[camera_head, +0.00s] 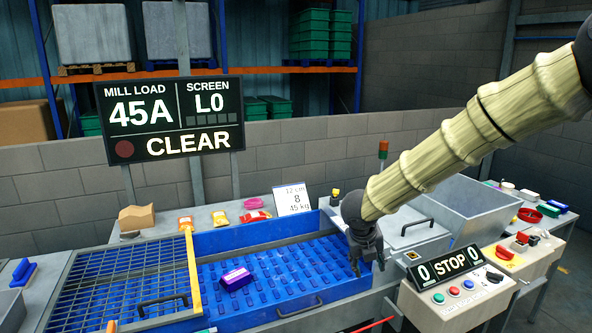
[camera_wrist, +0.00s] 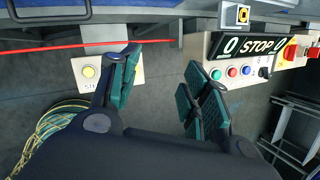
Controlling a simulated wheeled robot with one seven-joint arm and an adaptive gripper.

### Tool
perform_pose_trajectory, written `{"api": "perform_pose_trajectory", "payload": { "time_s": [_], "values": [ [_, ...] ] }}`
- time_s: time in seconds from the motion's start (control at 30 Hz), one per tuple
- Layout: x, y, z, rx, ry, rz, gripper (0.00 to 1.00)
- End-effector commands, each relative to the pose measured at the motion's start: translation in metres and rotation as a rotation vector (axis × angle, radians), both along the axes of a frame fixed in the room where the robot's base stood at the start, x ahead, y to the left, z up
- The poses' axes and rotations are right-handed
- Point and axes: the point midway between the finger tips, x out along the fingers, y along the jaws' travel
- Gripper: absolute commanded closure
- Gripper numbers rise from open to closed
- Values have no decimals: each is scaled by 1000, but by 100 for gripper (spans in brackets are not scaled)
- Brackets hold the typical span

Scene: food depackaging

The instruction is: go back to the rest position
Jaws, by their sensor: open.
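My gripper (camera_head: 367,262) hangs at the end of my arm, above the right edge of the blue perforated tray. In the wrist view my gripper (camera_wrist: 157,90) has its two dark green finger pads spread apart, with nothing between them. Below it the wrist view shows the grey floor and a small pale box with a yellow button (camera_wrist: 89,72). A purple packet (camera_head: 236,279) lies on the blue tray (camera_head: 320,285), well left of my gripper.
A control box (camera_head: 455,300) with a STOP sign (camera_head: 445,267) stands just right of my gripper. A grey hopper (camera_head: 465,208) is behind it. A red bar (camera_wrist: 60,48) crosses below. A sign reads 45A, L0, CLEAR (camera_head: 170,117). Yellow hoses (camera_wrist: 50,125) lie on the floor.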

Motion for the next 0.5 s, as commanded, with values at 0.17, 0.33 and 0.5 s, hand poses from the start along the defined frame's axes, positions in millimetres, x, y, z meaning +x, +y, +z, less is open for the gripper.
{"api": "perform_pose_trajectory", "payload": {
  "time_s": [0.17, 0.33, 0.5],
  "values": [
    [-20, -16, -62, -153, 77, 223, 53],
    [-55, -35, -138, -340, 194, 561, 53],
    [-100, -47, -208, -490, 316, 934, 53]
  ]
}}
